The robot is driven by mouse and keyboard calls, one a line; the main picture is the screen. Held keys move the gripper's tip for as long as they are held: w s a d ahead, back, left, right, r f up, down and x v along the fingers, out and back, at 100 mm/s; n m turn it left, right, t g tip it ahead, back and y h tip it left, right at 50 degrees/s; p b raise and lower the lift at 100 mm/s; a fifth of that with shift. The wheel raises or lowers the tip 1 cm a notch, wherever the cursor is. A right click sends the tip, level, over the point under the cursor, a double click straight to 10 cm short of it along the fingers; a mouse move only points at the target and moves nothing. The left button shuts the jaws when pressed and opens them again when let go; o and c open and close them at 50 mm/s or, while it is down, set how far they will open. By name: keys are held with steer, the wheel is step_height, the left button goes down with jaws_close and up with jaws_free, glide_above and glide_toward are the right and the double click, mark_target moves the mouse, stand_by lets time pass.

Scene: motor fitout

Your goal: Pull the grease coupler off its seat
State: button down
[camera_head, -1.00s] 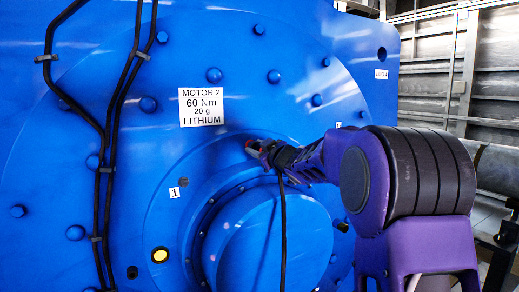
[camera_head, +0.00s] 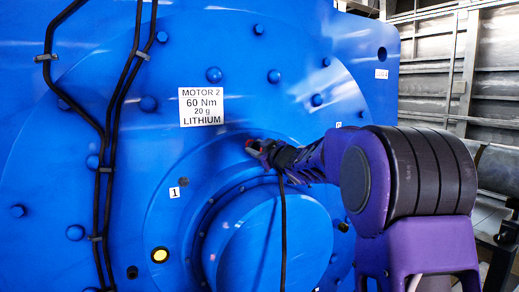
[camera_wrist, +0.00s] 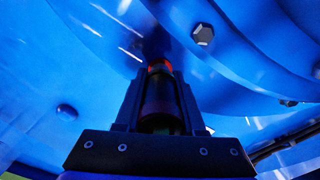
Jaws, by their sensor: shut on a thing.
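My gripper (camera_head: 264,150) reaches in from the right to the blue motor face (camera_head: 120,190), just above the round central cover. It is shut on the grease coupler (camera_wrist: 160,95), a dark cylinder with a red-orange end, which shows between the two fingers in the wrist view. In the head view a small red part of the coupler (camera_head: 250,146) shows at the fingertips, close against the motor face. A black hose (camera_head: 283,230) hangs down from beside the gripper. The seat itself is hidden, and I cannot tell whether the coupler touches it.
A white label (camera_head: 202,107) reads MOTOR 2, 60 Nm, 20 g, LITHIUM. Black cables (camera_head: 104,150) run down the motor's left side. A tag marked 1 (camera_head: 174,193), a yellow plug (camera_head: 160,255) and several blue bolt heads are on the face. The round cover (camera_head: 250,245) bulges below the gripper.

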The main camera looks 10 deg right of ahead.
steer(key=shift+v, duration=3.05)
